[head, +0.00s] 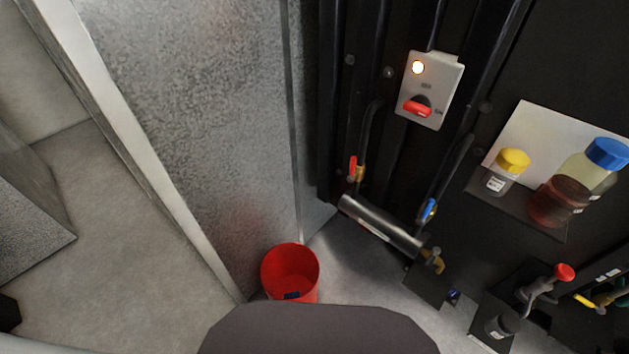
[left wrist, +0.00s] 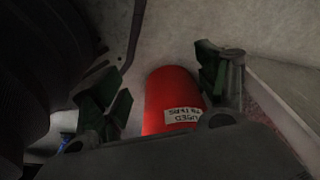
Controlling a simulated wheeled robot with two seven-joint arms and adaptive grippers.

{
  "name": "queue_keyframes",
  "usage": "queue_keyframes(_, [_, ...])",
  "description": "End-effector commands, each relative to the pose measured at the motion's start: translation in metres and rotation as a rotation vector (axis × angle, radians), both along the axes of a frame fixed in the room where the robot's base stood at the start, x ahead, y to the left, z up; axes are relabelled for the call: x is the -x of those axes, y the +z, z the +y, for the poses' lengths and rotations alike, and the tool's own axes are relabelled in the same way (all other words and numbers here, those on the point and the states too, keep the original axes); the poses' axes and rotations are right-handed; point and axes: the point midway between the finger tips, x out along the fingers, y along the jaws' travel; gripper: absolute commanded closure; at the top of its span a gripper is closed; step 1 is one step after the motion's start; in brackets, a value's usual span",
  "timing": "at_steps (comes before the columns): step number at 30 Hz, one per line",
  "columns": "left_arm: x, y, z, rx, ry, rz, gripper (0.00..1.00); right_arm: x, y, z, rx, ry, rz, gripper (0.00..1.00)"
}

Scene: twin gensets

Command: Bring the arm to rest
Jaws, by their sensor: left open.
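My left gripper (left wrist: 163,83) shows in the left wrist view, with its two green-padded fingers spread wide and nothing between them. Beyond the fingers is a red bucket (left wrist: 168,95) with a white label that appears upside down and seems to read "USED FILTERS". I cannot tell the exact distance from the fingers to the bucket. Neither gripper shows in the head view.
A switch box (head: 432,90) with a lit lamp and red knob is on the dark panel. Below are a metal cylinder (head: 380,227) and red and blue valve handles. A yellow-capped jar (head: 506,172) and blue-capped bottle (head: 580,185) stand at right. Floor at left (head: 105,230) is clear.

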Motion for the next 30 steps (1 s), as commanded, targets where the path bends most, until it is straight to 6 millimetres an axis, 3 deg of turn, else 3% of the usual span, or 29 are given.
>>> queue_keyframes(30, [0.118,0.035,0.023,-0.009,-0.012,0.054,0.26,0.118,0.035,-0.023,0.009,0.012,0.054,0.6])
